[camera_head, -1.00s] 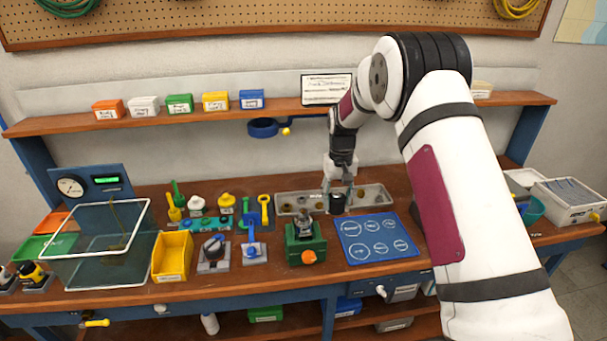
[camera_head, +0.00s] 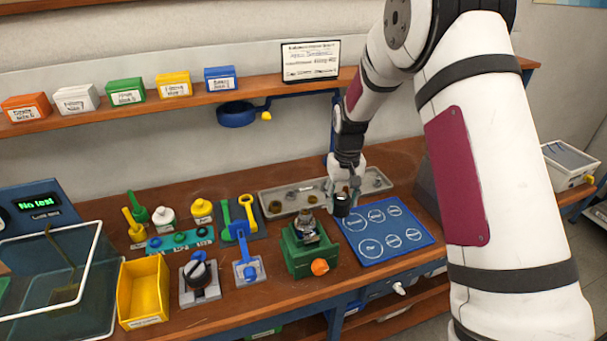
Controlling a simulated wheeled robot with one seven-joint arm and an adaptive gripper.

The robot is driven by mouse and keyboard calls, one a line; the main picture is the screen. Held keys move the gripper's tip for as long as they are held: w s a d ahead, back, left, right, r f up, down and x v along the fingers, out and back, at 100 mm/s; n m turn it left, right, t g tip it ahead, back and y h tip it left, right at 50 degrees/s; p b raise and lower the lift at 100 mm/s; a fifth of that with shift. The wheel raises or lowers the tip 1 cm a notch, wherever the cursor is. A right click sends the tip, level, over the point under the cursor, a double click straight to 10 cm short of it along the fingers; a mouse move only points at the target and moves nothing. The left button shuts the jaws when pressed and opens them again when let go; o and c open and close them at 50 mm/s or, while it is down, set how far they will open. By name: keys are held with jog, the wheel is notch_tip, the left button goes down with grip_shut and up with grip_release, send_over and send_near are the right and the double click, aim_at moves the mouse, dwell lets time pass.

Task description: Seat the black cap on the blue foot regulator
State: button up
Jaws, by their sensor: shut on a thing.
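My gripper (camera_head: 343,188) points down and is shut on the black cap (camera_head: 341,207), a small dark cylinder. It holds the cap over the front edge of the grey parts tray, near the blue mat's upper left corner. A metal regulator (camera_head: 307,227) stands upright in the green vise (camera_head: 311,257), left of and nearer than the cap, apart from it. Its top shows no black cap. The vise hides its lower part, so I cannot tell its foot colour.
The blue mat (camera_head: 387,246) with white circles lies right of the vise. The grey tray (camera_head: 275,207) holds several small parts. Left of the vise stand a blue-handled tool (camera_head: 246,268), a black-knobbed fixture (camera_head: 200,277) and a yellow bin (camera_head: 144,293). A shelf runs behind.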

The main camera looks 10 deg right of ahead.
jog(key=s+r+p, duration=0.4)
jog(key=s+p, duration=0.1)
jog(key=s, duration=0.6)
jog(key=s+a+r+m, duration=0.3)
jog(key=s+a+r, duration=0.6)
jog(key=a, duration=0.2)
jog(key=shift+s+r+m, duration=0.2)
jog(key=shift+s+m, duration=0.15)
jog(key=shift+m, duration=0.05)
